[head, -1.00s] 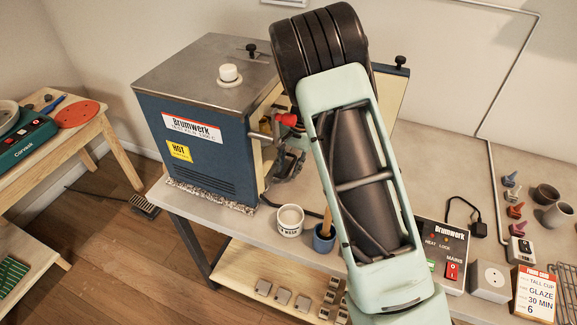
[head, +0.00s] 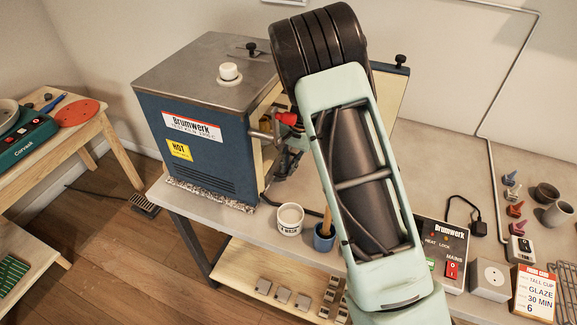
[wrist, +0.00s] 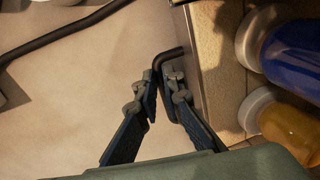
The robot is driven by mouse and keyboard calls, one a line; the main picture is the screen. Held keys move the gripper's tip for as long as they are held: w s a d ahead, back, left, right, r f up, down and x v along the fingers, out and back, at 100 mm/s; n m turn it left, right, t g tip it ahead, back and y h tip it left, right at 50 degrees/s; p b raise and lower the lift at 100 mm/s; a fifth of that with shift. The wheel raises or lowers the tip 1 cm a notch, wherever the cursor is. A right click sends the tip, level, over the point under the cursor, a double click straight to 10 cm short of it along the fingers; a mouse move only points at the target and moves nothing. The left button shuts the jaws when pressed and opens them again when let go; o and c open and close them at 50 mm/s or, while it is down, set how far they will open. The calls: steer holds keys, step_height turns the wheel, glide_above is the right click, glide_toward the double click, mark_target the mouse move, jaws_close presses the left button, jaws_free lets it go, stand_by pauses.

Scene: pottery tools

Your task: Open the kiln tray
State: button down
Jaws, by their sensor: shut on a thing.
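The blue kiln (head: 205,125) stands on the bench at the left, its front opening on the right side. My gripper (head: 286,165) is at that opening, partly hidden by my arm in the head view. In the wrist view my gripper (wrist: 161,85) is shut on a dark bent handle (wrist: 168,56). The handle joins a metal-edged pale slab (wrist: 222,62), which looks like the kiln tray. How far the tray is out cannot be told. The tray is not clear in the head view.
A white mug (head: 290,218) and a blue pot (head: 324,237) stand near the bench's front edge below my gripper. The kiln door (head: 390,95) stands open behind my arm. Jars with blue (wrist: 292,48) and yellow (wrist: 292,133) contents lie beside the slab in the wrist view.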

steer(key=s+d+b, duration=0.2)
steer(key=d, duration=0.3)
steer(key=s+d+b, duration=0.2)
steer(key=d, duration=0.4)
steer(key=s+d+b, duration=0.2)
steer(key=s+d, duration=0.1)
steer(key=d, duration=0.2)
steer(key=shift+d, duration=0.4)
steer(key=c, duration=2)
jaws_free()
steer(key=shift+w, duration=0.1)
steer(key=shift+c, duration=0.2)
step_height(320, 180, up, 12)
steer(key=d, duration=0.2)
steer(key=shift+s, duration=0.45)
steer(key=shift+f, duration=0.1)
